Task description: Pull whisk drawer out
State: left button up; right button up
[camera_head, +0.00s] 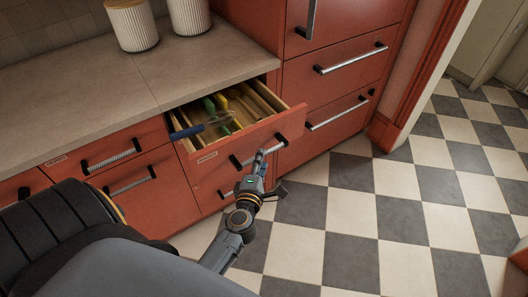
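A red drawer (232,143) under the countertop stands pulled out, with its top open. It has a small light label (207,158) and a bar handle (243,162) on its front. Inside lie a blue-handled utensil (188,132), which may be a whisk, and green and yellow utensils (222,102). My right gripper is not in view.
A grey countertop (90,90) with two ribbed white canisters (131,25) lies above left. Closed red drawers (335,95) stand to the right, and closed ones (130,178) to the left. The checkered floor (400,200) at right is clear.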

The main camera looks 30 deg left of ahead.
pick_arm(q)
jog(key=x, duration=0.4)
grip_shut()
